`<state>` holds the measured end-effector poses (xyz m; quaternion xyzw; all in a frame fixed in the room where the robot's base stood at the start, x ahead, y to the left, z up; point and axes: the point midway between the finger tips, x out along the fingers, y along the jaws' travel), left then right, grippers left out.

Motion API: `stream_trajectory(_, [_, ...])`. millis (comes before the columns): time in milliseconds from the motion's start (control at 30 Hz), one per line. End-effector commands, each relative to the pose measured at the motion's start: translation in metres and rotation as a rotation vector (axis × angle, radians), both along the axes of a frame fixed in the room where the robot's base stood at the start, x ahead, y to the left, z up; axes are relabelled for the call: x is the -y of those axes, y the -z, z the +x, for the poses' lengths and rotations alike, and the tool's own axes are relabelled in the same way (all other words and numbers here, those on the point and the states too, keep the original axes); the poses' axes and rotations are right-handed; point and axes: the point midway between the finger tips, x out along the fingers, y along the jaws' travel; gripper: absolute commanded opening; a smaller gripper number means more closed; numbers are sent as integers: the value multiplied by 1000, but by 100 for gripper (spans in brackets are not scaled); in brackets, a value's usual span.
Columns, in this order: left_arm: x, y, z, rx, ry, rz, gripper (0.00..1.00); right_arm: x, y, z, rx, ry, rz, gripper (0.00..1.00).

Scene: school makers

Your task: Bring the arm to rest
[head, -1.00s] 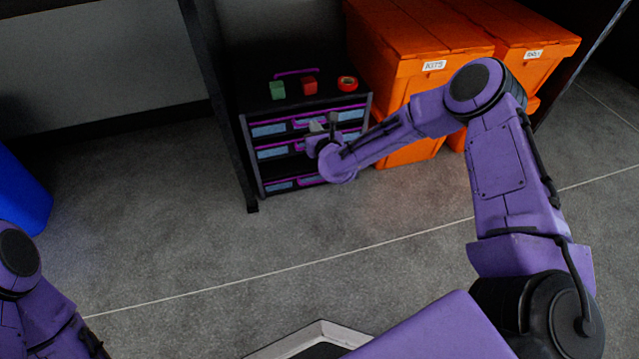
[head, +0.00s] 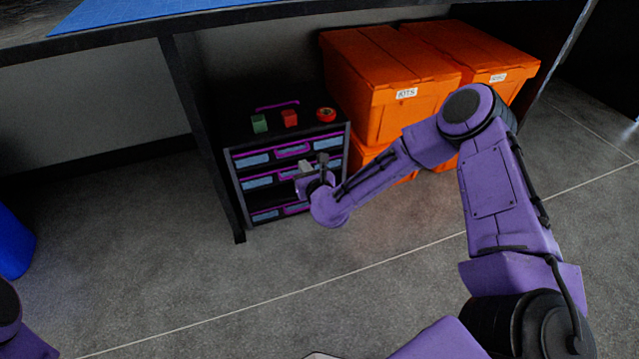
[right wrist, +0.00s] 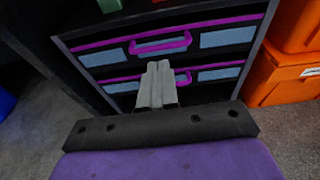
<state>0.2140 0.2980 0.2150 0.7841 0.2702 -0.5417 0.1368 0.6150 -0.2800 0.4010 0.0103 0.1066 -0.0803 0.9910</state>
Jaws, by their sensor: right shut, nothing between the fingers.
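My right arm reaches forward in the head view, and its gripper (head: 314,164) is in front of the black drawer cabinet (head: 233,193). In the right wrist view the right gripper's fingers (right wrist: 157,86) are together with nothing between them. They overlap the cabinet's front in the picture; whether they touch it I cannot tell.
A green block (head: 259,123), a red block (head: 289,118) and a red roll (head: 326,114) sit on the cabinet. Orange bins (head: 385,75) are stacked to its right. A bench leg (head: 205,145) stands at its left. The floor (head: 280,265) in front is clear.

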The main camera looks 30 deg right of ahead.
Motion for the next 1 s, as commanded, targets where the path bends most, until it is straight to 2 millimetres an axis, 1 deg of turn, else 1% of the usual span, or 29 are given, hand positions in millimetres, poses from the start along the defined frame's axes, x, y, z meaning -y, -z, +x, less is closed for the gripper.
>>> stream_trajectory(33, [0,-10,1,1,1,1,72,-3,-9,-13,-3,-3,1,0])
stream_trajectory(100, [-1,-15,1,1,1,1,72,-5,-11,-31,-4,-2,1,0])
stream_trajectory(200, [-1,-19,1,2,2,2,72,-9,-13,-50,-4,-2,1,0])
stream_trajectory(300, [-1,-21,2,2,3,3,72,-10,-14,-62,-4,-1,0,0])
stream_trajectory(400, [-1,-21,2,2,3,3,72,-11,-14,-67,-2,-1,0,0])
stream_trajectory(567, [-1,-20,2,2,3,3,72,-12,-14,-67,-4,-3,-6,0])
stream_trajectory(633, [-1,-20,2,2,3,3,72,-13,-13,-67,-12,-17,-57,0])
stream_trajectory(667, [-1,-20,2,2,3,3,72,-13,-13,-67,-23,-31,-104,0])
stream_trajectory(767, [-1,-20,2,2,3,3,72,-17,-1,-74,-122,-115,-378,0])
stream_trajectory(833, [-1,-20,2,1,4,3,72,-23,21,-93,-255,-239,-653,0])
stream_trajectory(867, [-1,-20,2,1,4,3,72,-27,34,-106,-319,-313,-781,0])
stream_trajectory(900, [-1,-20,2,2,3,3,72,-33,53,-125,-404,-428,-951,0])
stream_trajectory(933, [-1,-20,2,2,3,3,72,-37,68,-142,-463,-525,-1078,0])
stream_trajectory(967, [-1,-20,2,2,3,3,72,-39,83,-161,-521,-630,-1200,0])
stream_trajectory(1000, [-1,-20,2,2,3,3,72,-41,101,-187,-589,-773,-1353,0])
